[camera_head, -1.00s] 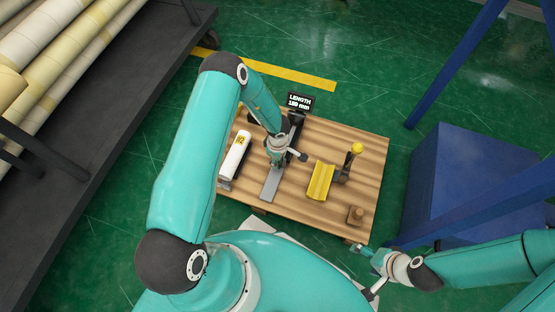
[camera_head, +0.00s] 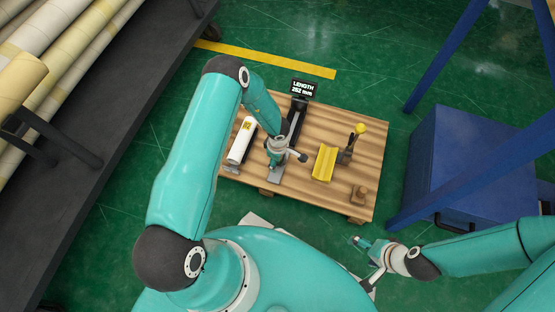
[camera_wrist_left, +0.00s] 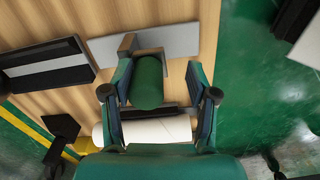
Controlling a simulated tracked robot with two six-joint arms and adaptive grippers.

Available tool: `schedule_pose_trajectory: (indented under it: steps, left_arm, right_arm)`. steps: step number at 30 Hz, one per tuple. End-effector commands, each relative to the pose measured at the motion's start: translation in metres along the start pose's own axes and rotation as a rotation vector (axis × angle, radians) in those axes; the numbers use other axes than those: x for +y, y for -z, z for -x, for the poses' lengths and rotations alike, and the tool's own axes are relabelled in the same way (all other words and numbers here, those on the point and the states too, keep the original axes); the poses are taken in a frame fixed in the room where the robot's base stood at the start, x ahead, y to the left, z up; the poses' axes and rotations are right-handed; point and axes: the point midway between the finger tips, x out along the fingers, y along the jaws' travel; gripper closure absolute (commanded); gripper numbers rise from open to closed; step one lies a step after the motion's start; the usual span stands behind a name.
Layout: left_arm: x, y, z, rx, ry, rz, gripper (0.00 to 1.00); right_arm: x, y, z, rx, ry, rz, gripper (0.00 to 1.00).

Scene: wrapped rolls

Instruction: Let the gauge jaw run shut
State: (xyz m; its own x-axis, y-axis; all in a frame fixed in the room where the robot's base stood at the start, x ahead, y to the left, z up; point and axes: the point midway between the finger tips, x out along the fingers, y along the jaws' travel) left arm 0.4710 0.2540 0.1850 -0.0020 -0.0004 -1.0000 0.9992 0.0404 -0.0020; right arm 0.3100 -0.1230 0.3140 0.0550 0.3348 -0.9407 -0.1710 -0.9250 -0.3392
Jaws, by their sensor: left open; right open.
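The length gauge has a dark display (camera_head: 303,88) reading about 282 mm at its far end. Its grey plate (camera_head: 274,175) lies at the near end, also in the left wrist view (camera_wrist_left: 175,40). My left gripper (camera_head: 277,155) is over that near end. In the left wrist view my left gripper (camera_wrist_left: 155,95) is open, with a green cylinder (camera_wrist_left: 149,82) between its fingers, seemingly the jaw's grip; contact cannot be told. A white roll (camera_head: 241,142) lies left of the gauge. My right gripper (camera_head: 362,243) is open and empty off the table's near right corner.
The wooden table (camera_head: 310,195) also holds a yellow V-shaped block (camera_head: 324,163), a dark stand with a yellow knob (camera_head: 360,129) and a small wooden block (camera_head: 360,192). A blue cabinet (camera_head: 460,165) stands to the right. A dark rack (camera_head: 95,130) with large rolls is on the left.

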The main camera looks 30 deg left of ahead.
Motion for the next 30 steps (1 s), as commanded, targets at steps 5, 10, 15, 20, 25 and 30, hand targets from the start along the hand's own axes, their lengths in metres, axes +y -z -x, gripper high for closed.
schedule_pose_trajectory:
  steps: [5,10,15,20,25,30]
  left_arm:
    - [-0.001,0.0,0.0,0.0,0.002,-0.001,0.42]
    - [0.0,0.0,0.003,0.0,0.001,0.0,0.42]
    - [0.001,-0.001,0.021,0.001,-0.001,-0.002,0.42]
    - [0.001,0.0,0.052,0.002,-0.002,0.0,0.42]
    - [0.001,0.0,0.086,0.001,-0.003,0.0,0.42]
    - [0.001,0.0,0.109,0.001,-0.001,0.0,0.42]
  right_arm:
    - [0.0,0.0,0.0,0.0,0.0,0.0,0.19]
    - [0.0,0.0,0.001,0.0,0.0,0.0,0.19]
    - [0.0,0.0,0.001,0.0,0.0,0.0,0.19]
    - [0.0,0.0,0.001,0.0,0.0,0.0,0.19]
    - [0.0,0.0,0.001,0.0,0.0,0.0,0.19]
    - [0.0,0.0,0.0,0.0,0.0,0.0,0.19]
